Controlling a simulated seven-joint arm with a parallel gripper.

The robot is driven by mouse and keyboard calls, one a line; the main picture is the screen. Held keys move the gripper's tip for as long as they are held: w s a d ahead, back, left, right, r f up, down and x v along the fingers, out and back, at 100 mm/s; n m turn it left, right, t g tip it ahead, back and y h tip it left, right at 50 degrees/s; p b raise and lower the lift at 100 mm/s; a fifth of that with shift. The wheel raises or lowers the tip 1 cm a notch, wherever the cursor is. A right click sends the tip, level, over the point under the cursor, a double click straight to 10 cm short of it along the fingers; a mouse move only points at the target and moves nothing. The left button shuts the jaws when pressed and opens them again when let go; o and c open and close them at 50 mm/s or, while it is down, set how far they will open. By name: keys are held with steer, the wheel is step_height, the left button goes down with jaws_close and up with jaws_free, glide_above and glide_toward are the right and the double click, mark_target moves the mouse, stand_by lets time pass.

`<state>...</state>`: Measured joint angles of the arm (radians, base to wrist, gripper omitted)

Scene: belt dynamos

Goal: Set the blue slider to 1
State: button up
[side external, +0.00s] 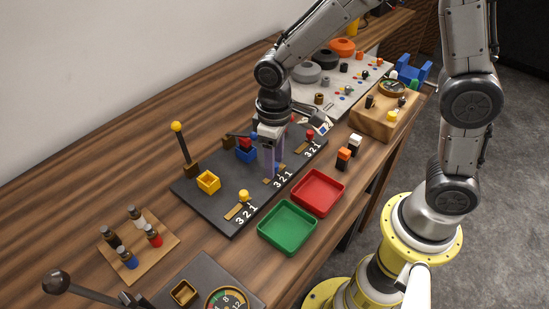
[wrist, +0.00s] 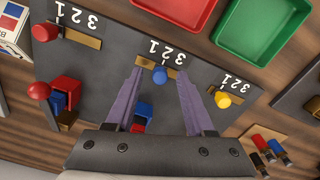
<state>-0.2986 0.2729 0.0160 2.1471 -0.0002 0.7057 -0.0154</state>
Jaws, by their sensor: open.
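The blue slider (wrist: 160,76) is a round blue knob on a short brass track (wrist: 180,72) in the middle of the dark panel. It stands near the middle of its 3-2-1 label (wrist: 166,49), about by the 2; its exact mark is hard to tell. The 1 is at the label's left end in the wrist view. My gripper (wrist: 160,82) is open, pointing down, with its two fingers on either side of the blue knob and a gap on each side. In the side view my gripper (side external: 269,172) mostly hides the knob.
A red slider (wrist: 41,32) and a yellow slider (wrist: 223,99) flank the blue one. Green (side external: 288,228) and red (side external: 318,192) trays lie in front of the panel. A yellow-topped lever (side external: 177,128), a yellow box (side external: 208,182) and a blue box (side external: 246,155) stand behind the sliders.

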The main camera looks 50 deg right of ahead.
jaws_close()
steer(key=shift+r, duration=0.1)
stand_by(1.2)
